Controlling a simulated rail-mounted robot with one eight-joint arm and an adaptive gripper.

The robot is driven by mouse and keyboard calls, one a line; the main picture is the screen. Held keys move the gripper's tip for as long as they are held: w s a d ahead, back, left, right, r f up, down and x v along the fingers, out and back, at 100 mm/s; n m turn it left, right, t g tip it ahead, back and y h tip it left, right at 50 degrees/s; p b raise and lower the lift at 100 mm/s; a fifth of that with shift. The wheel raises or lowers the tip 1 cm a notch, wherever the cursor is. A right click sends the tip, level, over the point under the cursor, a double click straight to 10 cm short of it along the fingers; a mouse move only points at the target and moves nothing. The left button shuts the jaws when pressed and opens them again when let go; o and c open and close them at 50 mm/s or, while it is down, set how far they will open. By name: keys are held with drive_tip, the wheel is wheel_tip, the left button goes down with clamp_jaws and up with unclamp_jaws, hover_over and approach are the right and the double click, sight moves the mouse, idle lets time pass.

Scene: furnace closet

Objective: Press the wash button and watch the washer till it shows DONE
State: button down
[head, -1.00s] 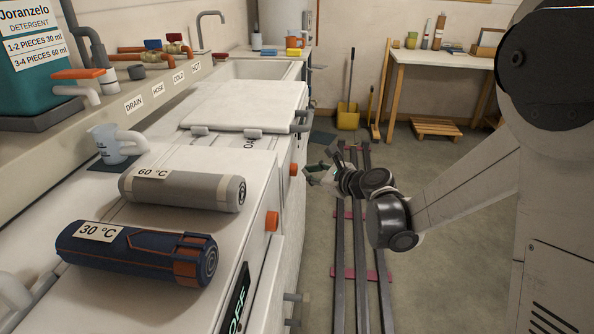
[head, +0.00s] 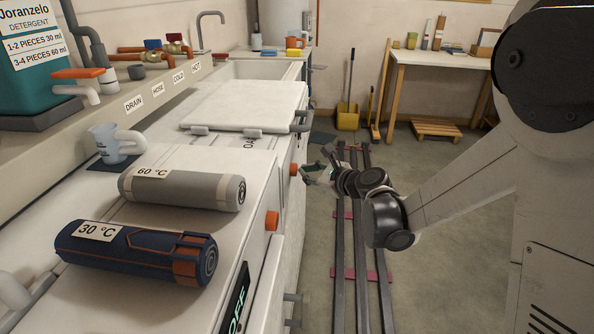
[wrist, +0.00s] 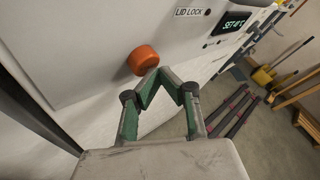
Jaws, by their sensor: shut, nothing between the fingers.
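The white washer front shows in the wrist view with a round orange button (wrist: 142,59). A LID LOCK label (wrist: 190,12) and a dark display (wrist: 236,25) reading SET 40°C are beside it. In the head view one orange button (head: 294,170) is on the farther machine and another (head: 272,221) on the nearer one. My gripper (head: 308,172) is shut and empty, its tips just right of the farther button. In the wrist view my gripper (wrist: 168,80) points at the panel close to the orange button. I cannot tell whether they touch. No DONE is visible.
Two cylinders, one 60 °C (head: 195,190) and one 30 °C (head: 140,252), lie on the near machine top. A dark display (head: 236,302) reads OFF. Rails (head: 358,270) run along the open floor. A white lid (head: 245,105) lies farther back.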

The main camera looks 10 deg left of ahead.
drive_tip(key=shift+a, duration=0.8)
idle(0.8)
drive_tip(key=shift+d, duration=1.25)
drive_tip(key=shift+d, duration=0.15)
drive_tip(key=d, duration=0.4)
drive_tip(key=shift+s+d+b, duration=0.1)
drive_tip(key=shift+d+b, duration=0.3)
